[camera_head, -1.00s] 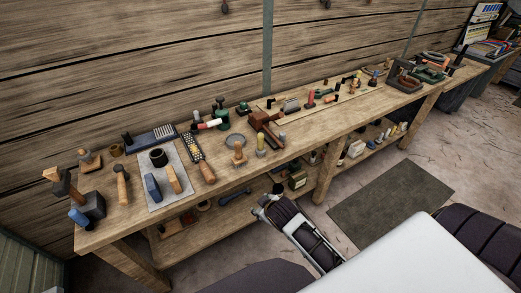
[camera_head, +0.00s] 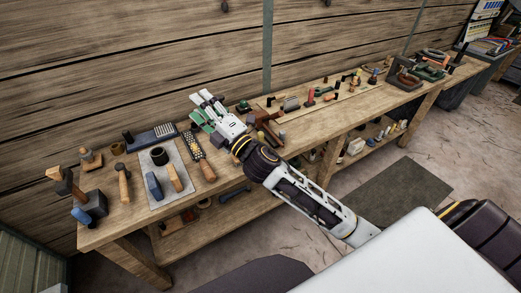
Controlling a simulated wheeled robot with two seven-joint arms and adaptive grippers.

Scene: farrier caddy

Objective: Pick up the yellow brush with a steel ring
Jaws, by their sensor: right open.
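My right gripper (camera_head: 206,100) is open above the middle of the long wooden workbench (camera_head: 226,172), its white fingers pointing towards the back wall. Nothing shows between the fingers. I cannot make out the yellow brush with a steel ring for certain. A small upright yellow item seen on the bench earlier is now hidden behind my right wrist and forearm. A green tool (camera_head: 201,120) shows partly beside the fingers, at the back of the bench. My left gripper is not in view.
A grey mat (camera_head: 153,202) holds a black cup (camera_head: 159,156) and tools. A brown hammer-like tool (camera_head: 266,124) lies just right of my wrist. More tools crowd the bench's right part.

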